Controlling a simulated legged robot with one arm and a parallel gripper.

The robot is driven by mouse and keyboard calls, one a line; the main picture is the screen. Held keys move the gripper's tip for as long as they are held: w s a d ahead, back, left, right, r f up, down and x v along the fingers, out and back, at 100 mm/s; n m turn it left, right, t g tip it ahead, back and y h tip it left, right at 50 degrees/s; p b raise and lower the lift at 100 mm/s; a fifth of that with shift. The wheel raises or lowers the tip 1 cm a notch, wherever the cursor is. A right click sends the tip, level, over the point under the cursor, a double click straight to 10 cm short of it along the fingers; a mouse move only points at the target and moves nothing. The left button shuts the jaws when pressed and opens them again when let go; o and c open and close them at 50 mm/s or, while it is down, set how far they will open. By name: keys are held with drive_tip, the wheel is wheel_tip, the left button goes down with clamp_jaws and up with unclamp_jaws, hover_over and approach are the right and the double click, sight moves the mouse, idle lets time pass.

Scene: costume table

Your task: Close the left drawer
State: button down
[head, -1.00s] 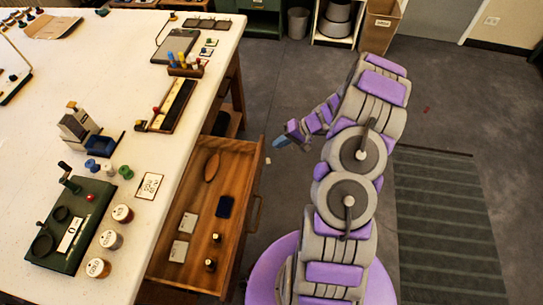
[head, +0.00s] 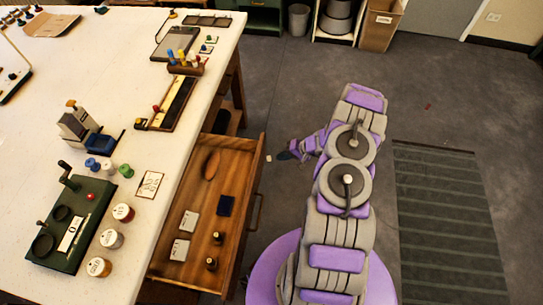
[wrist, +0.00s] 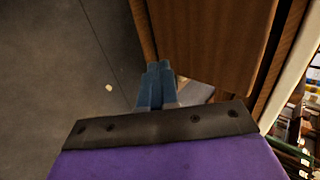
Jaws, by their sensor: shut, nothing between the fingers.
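The open wooden drawer (head: 218,165) sticks out from the right side of the white-topped table. Inside it lie a brown oval object (head: 211,165), a dark blue pad (head: 226,206), pale cards (head: 188,222) and two small dark-topped pieces (head: 214,250). A handle (head: 256,210) is on its front. My gripper (head: 283,156) is to the right of the drawer's far front corner, apart from the handle. In the wrist view, my gripper's blue fingers (wrist: 155,85) are together and empty, close to a brown wooden panel (wrist: 210,40). I cannot tell whether they touch it.
A dark striped mat (head: 450,220) lies farther right.

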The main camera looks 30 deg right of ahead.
drive_tip(key=w+a, duration=0.2)
drive_tip(key=a, duration=0.1)
drive_tip(key=w+a, duration=0.1)
drive_tip(key=shift+a+f, duration=0.25)
drive_tip(key=shift+f, duration=0.1)
drive_tip(key=shift+d, duration=0.15)
drive_tip(key=b, duration=1)
hover_over(206, 153)
drive_tip(key=shift+s+d, duration=0.2)
drive_tip(key=shift+d, duration=0.05)
drive_tip(key=shift+w+a+r, duration=0.1)
drive_tip(key=shift+a, duration=0.1)
drive_tip(key=shift+a, duration=0.1)
